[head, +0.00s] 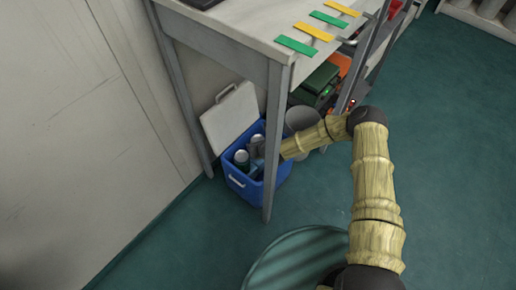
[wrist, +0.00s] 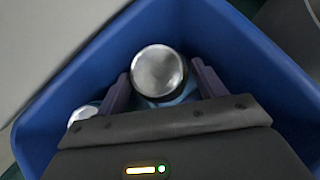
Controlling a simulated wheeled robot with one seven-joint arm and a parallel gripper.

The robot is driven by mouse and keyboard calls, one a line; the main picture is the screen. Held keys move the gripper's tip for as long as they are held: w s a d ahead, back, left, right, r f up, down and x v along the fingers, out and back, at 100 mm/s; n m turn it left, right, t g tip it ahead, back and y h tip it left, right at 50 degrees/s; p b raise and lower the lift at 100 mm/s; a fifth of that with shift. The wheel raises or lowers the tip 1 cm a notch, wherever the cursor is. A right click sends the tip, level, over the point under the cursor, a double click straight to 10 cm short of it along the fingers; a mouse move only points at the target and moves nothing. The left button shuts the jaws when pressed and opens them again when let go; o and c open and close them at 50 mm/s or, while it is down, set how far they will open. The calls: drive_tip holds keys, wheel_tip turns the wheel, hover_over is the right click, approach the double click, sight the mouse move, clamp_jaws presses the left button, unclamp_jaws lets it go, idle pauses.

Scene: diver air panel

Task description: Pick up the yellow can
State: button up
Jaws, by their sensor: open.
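My gripper (wrist: 161,76) is open inside a blue cooler (wrist: 75,72), pointing down. A can with a round silver top (wrist: 158,71) stands between its two fingers, with a small gap seen on each side. Only the lid and a bluish sliver of its side show, so I cannot tell whether it is the yellow can. A second silver top (wrist: 83,115) is partly hidden by my gripper at lower left. In the head view, silver-topped cans (head: 241,158) stand in the cooler (head: 237,182); no yellow side shows on them.
The cooler's white lid (head: 230,118) leans open behind it. A table leg (head: 274,150) stands close in front, below a bench (head: 235,22) with green and yellow strips. A grey bin (head: 301,119) and green box (head: 314,85) are beside it. Floor to the right is clear.

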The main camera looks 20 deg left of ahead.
drive_tip(key=c, duration=1)
drive_tip(key=shift+o, duration=0.2)
wheel_tip(320, 180, up, 18)
drive_tip(key=p, duration=0.8)
